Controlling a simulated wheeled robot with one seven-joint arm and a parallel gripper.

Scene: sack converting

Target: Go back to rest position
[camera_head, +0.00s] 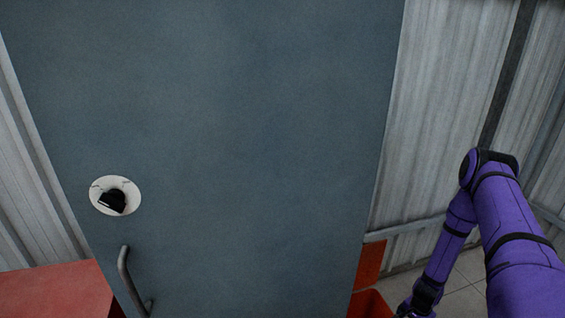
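My purple arm is at the right of the head view, bent at a black-banded elbow, with its forearm running down and to the left. The forearm leaves the picture at the bottom edge. My gripper is not visible, so its state and anything in it are hidden.
A large blue-grey door or panel (230,120) fills the middle, with a grey handle (126,275) and a white round fitting (97,198) holding a black part. A red surface (55,290) is at lower left. A red bin (369,304) stands by my forearm. Corrugated walls (450,90) flank it.

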